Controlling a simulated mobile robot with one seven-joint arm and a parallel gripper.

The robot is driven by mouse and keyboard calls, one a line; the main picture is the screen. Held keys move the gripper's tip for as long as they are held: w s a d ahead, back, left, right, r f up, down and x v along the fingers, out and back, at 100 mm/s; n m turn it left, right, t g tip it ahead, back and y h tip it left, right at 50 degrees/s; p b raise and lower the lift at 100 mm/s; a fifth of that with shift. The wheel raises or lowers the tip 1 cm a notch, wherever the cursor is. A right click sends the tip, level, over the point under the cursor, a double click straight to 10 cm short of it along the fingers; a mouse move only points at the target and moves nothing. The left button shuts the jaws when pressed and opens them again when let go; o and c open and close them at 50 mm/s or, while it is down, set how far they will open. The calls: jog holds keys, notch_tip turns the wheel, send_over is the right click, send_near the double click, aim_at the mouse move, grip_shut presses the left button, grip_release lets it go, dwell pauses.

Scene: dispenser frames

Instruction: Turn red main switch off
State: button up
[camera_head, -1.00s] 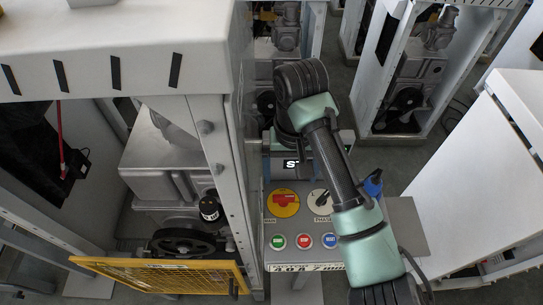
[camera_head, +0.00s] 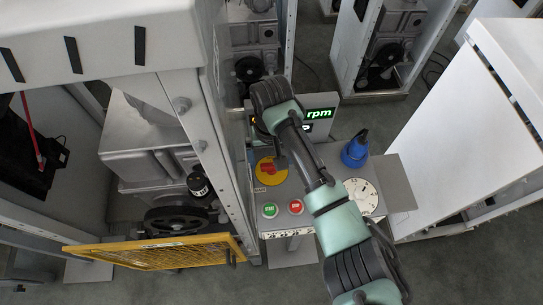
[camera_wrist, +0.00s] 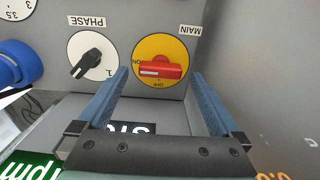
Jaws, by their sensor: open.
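The red main switch (camera_head: 268,168) sits on a yellow disc (camera_head: 279,177) on the grey control panel. In the wrist view the red switch (camera_wrist: 170,71) lies sideways, its white mark at the left by the ON label. The OFF label is below it, and the lettering appears upside down. My gripper (camera_wrist: 160,84) is open and empty, with one blue-grey finger on each side of the switch in this view. I cannot tell whether the fingers touch it. In the head view my arm hides most of the gripper.
A PHASE dial (camera_wrist: 92,58) with a black knob is left of the switch in the wrist view. In the head view, green (camera_head: 270,210) and red (camera_head: 295,207) buttons, a blue plug (camera_head: 355,150) and a white dial (camera_head: 361,196) are nearby. A white cabinet post (camera_head: 205,130) stands left.

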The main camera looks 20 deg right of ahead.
jog(key=shift+f, duration=0.55)
jog(key=shift+c, duration=0.3)
jog(key=c, duration=1.3)
jog(key=shift+r, duration=0.1)
